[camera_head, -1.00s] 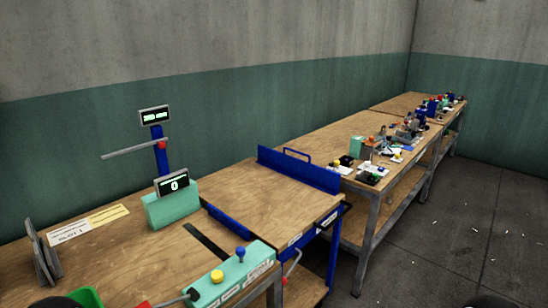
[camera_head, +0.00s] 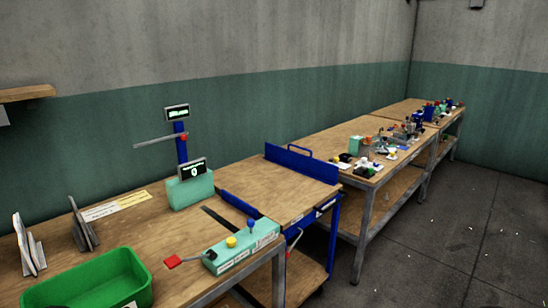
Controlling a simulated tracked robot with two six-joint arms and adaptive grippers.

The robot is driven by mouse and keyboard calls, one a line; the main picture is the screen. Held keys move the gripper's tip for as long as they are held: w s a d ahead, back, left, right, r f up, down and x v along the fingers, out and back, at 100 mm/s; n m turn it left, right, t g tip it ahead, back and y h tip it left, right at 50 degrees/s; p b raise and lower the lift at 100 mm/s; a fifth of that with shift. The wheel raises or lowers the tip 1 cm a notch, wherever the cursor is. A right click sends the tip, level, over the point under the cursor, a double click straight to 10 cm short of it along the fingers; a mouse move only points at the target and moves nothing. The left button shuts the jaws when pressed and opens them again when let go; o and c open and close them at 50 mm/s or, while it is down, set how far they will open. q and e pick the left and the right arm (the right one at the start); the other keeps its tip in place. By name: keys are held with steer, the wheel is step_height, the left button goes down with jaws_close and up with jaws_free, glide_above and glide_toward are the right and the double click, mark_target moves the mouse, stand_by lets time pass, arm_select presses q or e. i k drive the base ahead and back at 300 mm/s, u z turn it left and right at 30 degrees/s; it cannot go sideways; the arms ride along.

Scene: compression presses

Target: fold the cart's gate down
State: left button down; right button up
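The cart (camera_head: 294,192) has a wooden top and a blue frame and stands between the press bench and the long bench. A blue gate panel (camera_head: 300,165) with a loop handle (camera_head: 299,150) stands upright along its far edge. A lower blue strip (camera_head: 241,204) runs along the cart's near side, by the press bench. A red-tipped lever (camera_head: 297,231) shows at the cart's front corner. Neither of my grippers is in view.
The press bench (camera_head: 140,232) carries a green bin (camera_head: 85,280), a teal control box (camera_head: 240,246) with a red-ended lever, and a teal display stand (camera_head: 190,188). Long benches (camera_head: 345,130) hold many small items. The floor (camera_head: 440,240) at right is open.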

mark_target(328, 172)
steer(key=u, duration=0.15)
steer(key=k, duration=0.15)
steer(key=z, duration=0.3)
steer(key=i, duration=0.7)
steer(key=u, duration=0.2)
steer(key=k, duration=0.85)
steer(key=z, duration=0.1)
steer(key=i, duration=0.95)
steer(key=z, duration=1.15)
